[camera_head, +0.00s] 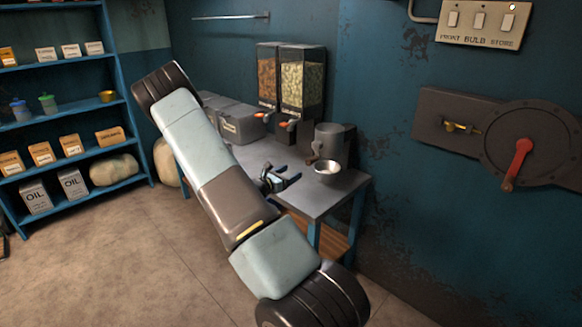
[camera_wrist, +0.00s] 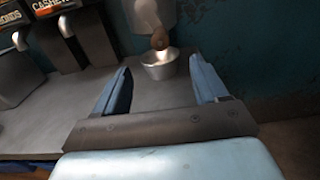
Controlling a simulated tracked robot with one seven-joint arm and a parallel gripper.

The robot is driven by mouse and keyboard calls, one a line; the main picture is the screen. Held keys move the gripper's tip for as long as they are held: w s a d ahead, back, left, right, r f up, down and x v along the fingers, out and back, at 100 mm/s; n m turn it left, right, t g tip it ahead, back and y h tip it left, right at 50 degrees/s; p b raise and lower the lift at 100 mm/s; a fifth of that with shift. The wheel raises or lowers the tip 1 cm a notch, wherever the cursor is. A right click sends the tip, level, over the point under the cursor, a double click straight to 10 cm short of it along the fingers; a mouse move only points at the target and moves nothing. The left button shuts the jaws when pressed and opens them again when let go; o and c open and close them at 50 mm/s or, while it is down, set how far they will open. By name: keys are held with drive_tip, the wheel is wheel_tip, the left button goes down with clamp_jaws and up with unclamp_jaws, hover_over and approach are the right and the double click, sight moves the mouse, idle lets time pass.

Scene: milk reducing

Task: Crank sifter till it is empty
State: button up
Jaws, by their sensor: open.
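The sifter (camera_head: 333,138) is a grey metal canister at the right end of the worktop, against the blue wall. It also shows in the wrist view (camera_wrist: 151,12), cut off at the top. A brown knob (camera_wrist: 159,41), which seems to be its crank handle, sits on its near side. A small metal bowl (camera_head: 327,168) stands on the worktop below and in front of it; its contents are unclear. My gripper (camera_head: 288,178) is open and empty, left of the bowl in the head view. In the wrist view its blue fingers point toward the bowl (camera_wrist: 160,68) and knob, apart from both.
The worktop (camera_head: 320,200) is clear in front of the bowl. Two food dispensers (camera_head: 291,80) and grey bins (camera_head: 240,123) stand farther along it. A wall panel with a red lever (camera_head: 517,160) is at the right. Stocked blue shelves (camera_head: 75,125) stand at the left.

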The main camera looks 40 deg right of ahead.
sight(307, 163)
drive_tip(key=d, duration=0.8)
drive_tip(key=w+d, duration=0.1)
drive_tip(key=d, duration=0.4)
drive_tip(key=c, duration=1.1)
drive_tip(key=shift+c, duration=0.2)
